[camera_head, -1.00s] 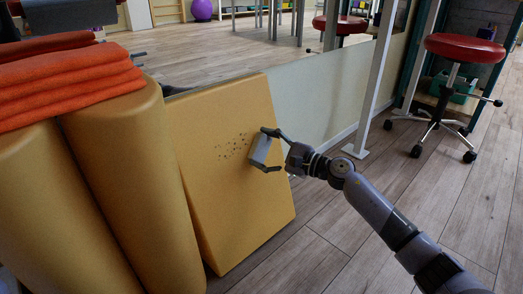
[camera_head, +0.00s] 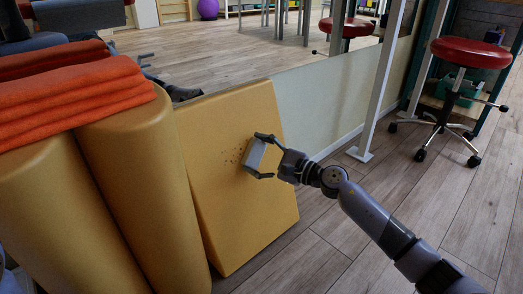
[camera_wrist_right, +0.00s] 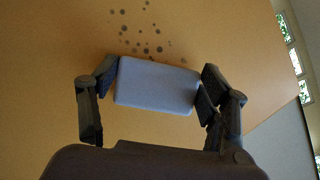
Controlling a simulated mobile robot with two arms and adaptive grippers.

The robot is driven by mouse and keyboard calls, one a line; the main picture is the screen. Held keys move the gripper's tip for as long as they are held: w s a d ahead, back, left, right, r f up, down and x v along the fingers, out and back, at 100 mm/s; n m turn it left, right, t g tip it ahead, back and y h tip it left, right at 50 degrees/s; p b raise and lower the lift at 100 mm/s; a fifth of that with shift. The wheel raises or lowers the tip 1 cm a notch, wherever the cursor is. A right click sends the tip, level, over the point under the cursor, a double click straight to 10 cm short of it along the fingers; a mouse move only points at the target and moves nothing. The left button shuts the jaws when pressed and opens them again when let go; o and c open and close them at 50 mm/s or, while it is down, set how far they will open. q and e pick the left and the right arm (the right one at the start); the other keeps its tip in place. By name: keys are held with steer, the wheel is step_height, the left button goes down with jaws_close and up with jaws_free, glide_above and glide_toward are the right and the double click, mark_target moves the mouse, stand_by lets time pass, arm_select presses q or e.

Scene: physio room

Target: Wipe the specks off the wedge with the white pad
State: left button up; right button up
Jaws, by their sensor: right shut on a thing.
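The yellow wedge (camera_head: 235,205) stands on the floor, leaning against the low pale wall. My right gripper (camera_head: 262,157) is shut on the white pad (camera_head: 254,154) and holds it at the wedge's face, right of the dark specks (camera_head: 234,160). In the right wrist view the pad (camera_wrist_right: 156,86) sits between both fingers of my right gripper (camera_wrist_right: 155,92). Several specks (camera_wrist_right: 146,32) show just beyond the pad's far edge there. I cannot tell whether the pad touches the surface. My left gripper is not in view.
Two yellow bolsters (camera_head: 140,180) stand left of the wedge, with folded orange towels (camera_head: 70,90) on top. A red stool (camera_head: 467,52) stands at the right near a white post (camera_head: 382,80). The wooden floor (camera_head: 330,255) in front is clear.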

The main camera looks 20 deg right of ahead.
steer(key=shift+s+a+r+p, duration=0.1)
steer(key=shift+s+a+p, duration=0.7)
steer(key=shift+a, duration=0.75)
steer(key=shift+s+a+f+p, duration=0.1)
steer(key=shift+s+a+p, duration=0.25)
steer(key=shift+a+p, duration=1)
steer(key=shift+s+a+r+p, duration=0.1)
steer(key=shift+s+a+p, duration=0.55)
steer(key=shift+a, duration=1.1)
steer(key=shift+s+d+r+p, duration=0.25)
steer(key=shift+s+d, duration=0.1)
steer(key=shift+s, duration=0.55)
steer(key=shift+s+d+r+p, duration=0.2)
steer(key=shift+s+d+r, duration=0.15)
steer(key=shift+s, duration=0.5)
steer(key=shift+s+d+r+p, duration=0.2)
steer(key=shift+s+d, duration=0.15)
steer(key=shift+s, duration=0.55)
steer(key=shift+s+d+r, duration=0.2)
steer(key=shift+s+d, duration=0.05)
steer(key=shift+s, duration=0.45)
steer(key=shift+s+d+r, duration=0.2)
steer(key=shift+s+d, duration=0.05)
steer(key=shift+s, duration=0.4)
